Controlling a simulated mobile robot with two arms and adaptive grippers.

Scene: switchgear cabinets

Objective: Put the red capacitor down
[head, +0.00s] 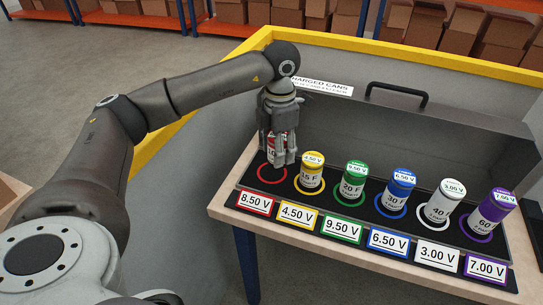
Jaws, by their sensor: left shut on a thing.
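My left gripper (281,155) comes down from above at the left end of the black capacitor board (330,197). It is shut on the red capacitor (271,146), which is upright and mostly hidden by the fingers; a strip of red and white label shows. The capacitor is over the back part of the red ring (260,179), behind the red 8.50 V label (256,203). I cannot tell whether its base touches the board. My right gripper is not in view.
Close to the right of my gripper stands the yellow capacitor (312,172). Then come the green (353,180), blue (397,189), white (442,203) and purple (488,213) ones, each in its ring. A grey case with a black handle (397,94) rises behind.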

